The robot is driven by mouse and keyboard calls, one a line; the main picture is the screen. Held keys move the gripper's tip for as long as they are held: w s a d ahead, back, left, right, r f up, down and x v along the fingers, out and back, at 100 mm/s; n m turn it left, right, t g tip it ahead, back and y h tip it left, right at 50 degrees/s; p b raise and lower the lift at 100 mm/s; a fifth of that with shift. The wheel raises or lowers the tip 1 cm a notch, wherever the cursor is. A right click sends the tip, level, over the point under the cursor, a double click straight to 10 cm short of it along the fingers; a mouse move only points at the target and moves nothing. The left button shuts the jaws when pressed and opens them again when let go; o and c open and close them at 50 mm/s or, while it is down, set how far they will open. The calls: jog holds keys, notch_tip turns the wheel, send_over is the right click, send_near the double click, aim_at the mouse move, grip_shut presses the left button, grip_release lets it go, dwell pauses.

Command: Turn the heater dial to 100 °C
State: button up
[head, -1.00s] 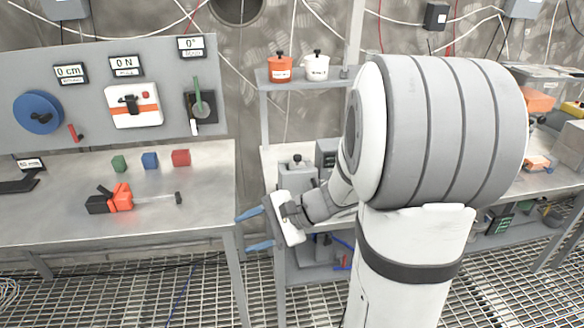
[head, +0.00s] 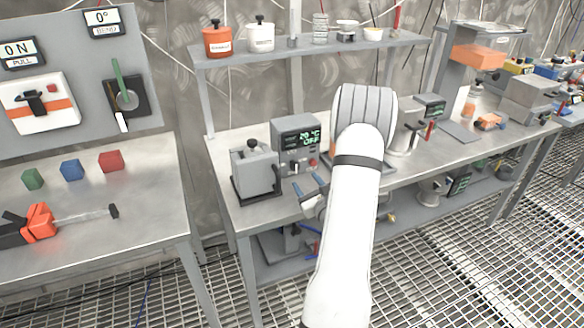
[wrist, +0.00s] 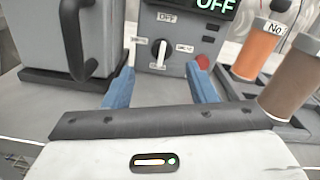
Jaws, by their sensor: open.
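The heater is a grey box (head: 297,140) on the middle bench, with a dark display that reads about 20 °C and OFF in the head view. In the wrist view its front panel carries a dial with a white knob (wrist: 158,53), roughly upright and towards the OFF label above it. Small labels left, right and below the dial are too small to read surely. My gripper (wrist: 161,82) is open and empty, its blue fingers pointing at the panel, either side of the dial and apparently short of it. In the head view my gripper (head: 307,185) is in front of the heater.
A grey block with a handle (head: 255,170) stands close left of the heater. A red button (wrist: 203,62) is right of the dial. An orange cylinder (wrist: 256,48) and a brown one (wrist: 292,86) stand right of my fingers. A shelf (head: 310,48) runs above.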

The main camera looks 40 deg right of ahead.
aim_at(296, 167)
jog(key=p+x, duration=0.1)
jog(key=x, duration=0.7)
jog(key=shift+d, duration=0.1)
jog(key=c, duration=1)
